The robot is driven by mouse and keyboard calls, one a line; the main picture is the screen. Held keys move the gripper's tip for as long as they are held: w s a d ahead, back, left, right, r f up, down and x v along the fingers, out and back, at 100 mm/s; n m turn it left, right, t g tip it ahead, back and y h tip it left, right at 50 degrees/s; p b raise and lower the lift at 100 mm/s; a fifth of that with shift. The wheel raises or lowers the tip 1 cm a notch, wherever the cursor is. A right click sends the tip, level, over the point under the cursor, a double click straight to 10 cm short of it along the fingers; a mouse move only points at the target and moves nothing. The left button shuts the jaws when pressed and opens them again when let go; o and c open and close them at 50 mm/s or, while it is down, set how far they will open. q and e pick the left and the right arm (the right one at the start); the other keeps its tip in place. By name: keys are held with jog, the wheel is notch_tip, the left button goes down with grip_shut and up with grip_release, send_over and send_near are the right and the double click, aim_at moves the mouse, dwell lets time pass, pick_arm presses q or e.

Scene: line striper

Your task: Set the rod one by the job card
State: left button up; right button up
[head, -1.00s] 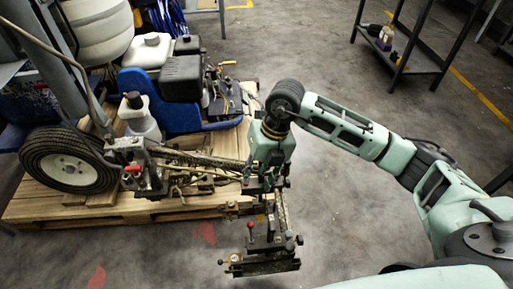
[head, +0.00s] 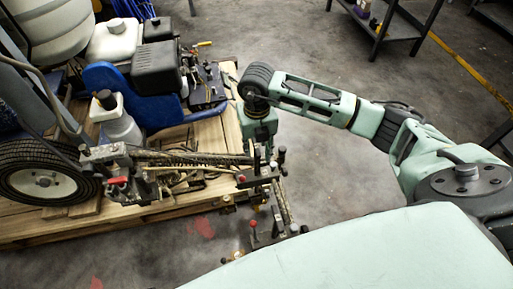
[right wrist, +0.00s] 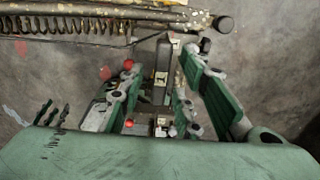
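The line striper sits on a wooden pallet, with a dark spray-arm assembly (head: 190,158) reaching out to the right. At its outer end is a dark bracket (head: 262,177) with small black and red knobs. A lower bracket (head: 262,238) also has a red knob and is partly hidden by my body. My right gripper (head: 261,150) is over the outer bracket. In the right wrist view its green fingers (right wrist: 160,95) are spread on either side of a dark bar (right wrist: 162,65) with pale plates. Contact cannot be told. I cannot identify rod one or a job card. My left gripper is not in view.
A spring-wound arm (right wrist: 90,22) crosses the top of the right wrist view. The striper's wheel (head: 45,178), blue frame (head: 112,82) and grey bottle (head: 117,122) stand left on the pallet (head: 140,211). A dark shelf (head: 400,22) stands far back; open floor lies between.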

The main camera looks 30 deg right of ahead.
jog(key=shift+f, duration=0.35)
grip_shut()
dwell(0.4)
